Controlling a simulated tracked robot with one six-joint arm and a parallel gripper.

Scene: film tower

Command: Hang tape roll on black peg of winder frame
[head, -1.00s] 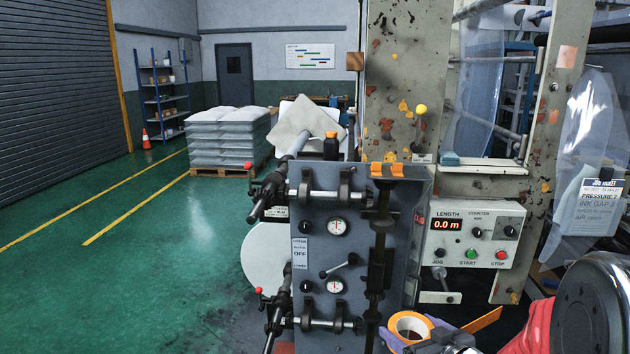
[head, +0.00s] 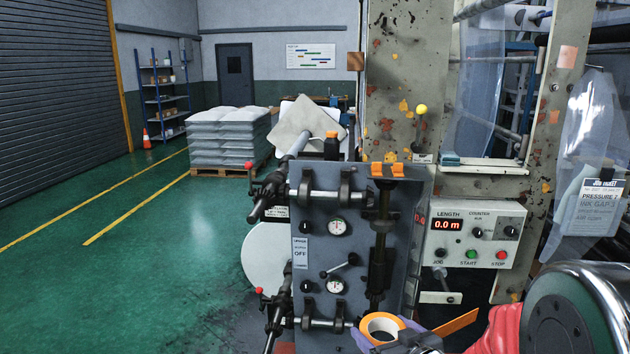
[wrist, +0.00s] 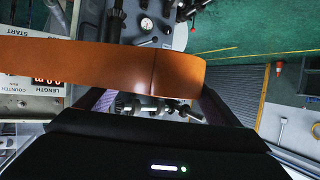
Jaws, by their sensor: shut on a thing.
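The orange tape roll (head: 397,324), with a pale core, is at the bottom centre of the head view. My gripper (head: 384,331) is shut on it, with purple fingers at its left and right. An orange strip sticks out to the right behind my gripper. In the wrist view the tape roll (wrist: 150,68) is a wide orange band across the picture. The winder frame (head: 318,262) is a grey panel with dials and black fittings, just left of and above the roll. I cannot tell which dark fitting is the black peg. The roll overlaps the frame's lower right edge in the picture.
A control box (head: 475,232) reading 0.0 m is right of the frame. Metal bars with red-tipped black levers (head: 268,192) stick out at the frame's left. A paint-spotted post (head: 398,85) stands behind. Green floor (head: 150,235) is clear at left.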

